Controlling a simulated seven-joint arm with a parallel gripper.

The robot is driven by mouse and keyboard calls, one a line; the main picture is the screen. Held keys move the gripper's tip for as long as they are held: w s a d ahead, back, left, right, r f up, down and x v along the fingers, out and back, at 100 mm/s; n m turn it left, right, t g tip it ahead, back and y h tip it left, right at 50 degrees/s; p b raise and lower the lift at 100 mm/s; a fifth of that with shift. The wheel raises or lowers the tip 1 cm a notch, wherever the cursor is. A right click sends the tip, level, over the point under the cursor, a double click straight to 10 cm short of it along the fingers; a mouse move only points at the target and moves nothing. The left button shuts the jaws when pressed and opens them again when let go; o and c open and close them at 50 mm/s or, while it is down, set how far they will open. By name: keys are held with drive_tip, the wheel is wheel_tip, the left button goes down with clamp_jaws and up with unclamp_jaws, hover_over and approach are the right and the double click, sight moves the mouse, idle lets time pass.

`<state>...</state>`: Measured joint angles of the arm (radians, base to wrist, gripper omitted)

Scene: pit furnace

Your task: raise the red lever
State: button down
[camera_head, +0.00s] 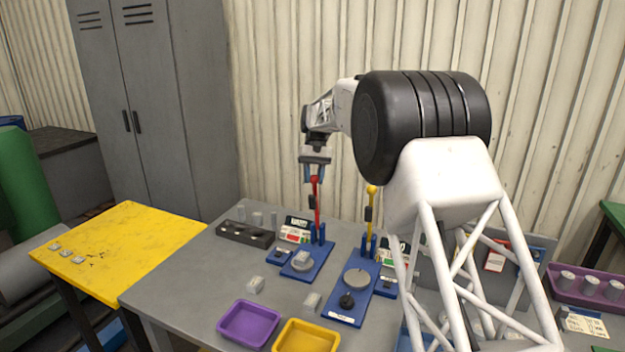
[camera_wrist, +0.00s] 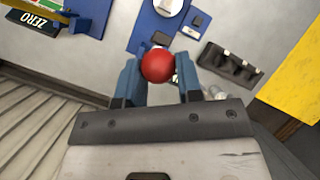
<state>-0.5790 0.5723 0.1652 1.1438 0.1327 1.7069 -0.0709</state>
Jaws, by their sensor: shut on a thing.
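The red lever (camera_head: 317,205) stands nearly upright on a blue base (camera_head: 305,262) on the grey table. My gripper (camera_head: 314,172) is above the base, with its two blue fingers at the lever's top end. In the wrist view the lever's round red knob (camera_wrist: 157,65) sits between the fingertips of my gripper (camera_wrist: 160,80). The gripper is shut on the knob. The lever's shaft is hidden below the knob in the wrist view.
A yellow lever (camera_head: 371,200) stands on another blue base (camera_head: 352,290) just to the right. A dark rack (camera_head: 245,235) is left of the red lever. A purple tray (camera_head: 248,325) and a yellow tray (camera_head: 307,336) lie at the front. A yellow table (camera_head: 120,250) is at the left.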

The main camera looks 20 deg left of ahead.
drive_tip(key=shift+w+d+f, duration=0.1)
drive_tip(key=shift+w+d, duration=0.05)
drive_tip(key=c, duration=0.8)
unclamp_jaws()
drive_tip(key=shift+w+d, duration=0.1)
drive_tip(key=shift+v, duration=3.85)
